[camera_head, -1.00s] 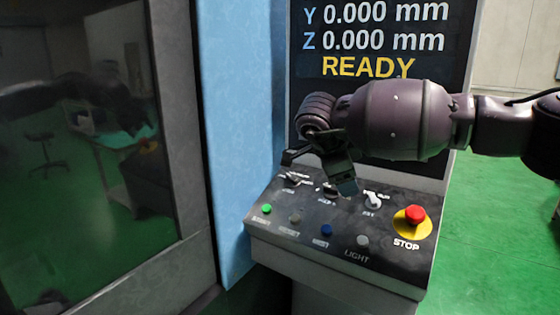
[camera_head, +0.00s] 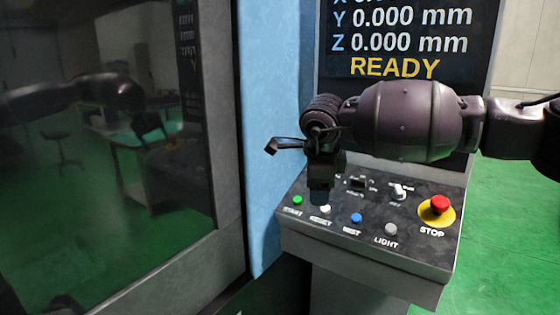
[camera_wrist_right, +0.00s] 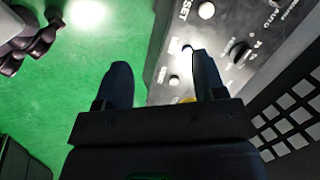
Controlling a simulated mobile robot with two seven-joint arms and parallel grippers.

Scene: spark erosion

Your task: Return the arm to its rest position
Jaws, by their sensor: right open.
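My right arm comes in from the right in the head view, and its dark gripper (camera_head: 320,192) points down in front of the control panel (camera_head: 375,255). The fingertips overlap the panel near the white RESET button (camera_head: 326,209); I cannot tell the exact gap. In the right wrist view the two fingers (camera_wrist_right: 160,78) are apart with nothing between them. Green floor and the panel edge show beyond them. My left gripper is not in view.
The panel has a green START button (camera_head: 297,200), a blue button (camera_head: 356,218), a LIGHT button (camera_head: 391,229), knobs and a red STOP button (camera_head: 439,204). Behind it stands a screen (camera_head: 400,45) reading READY. A blue machine post (camera_head: 268,110) and dark glass door (camera_head: 100,230) are left.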

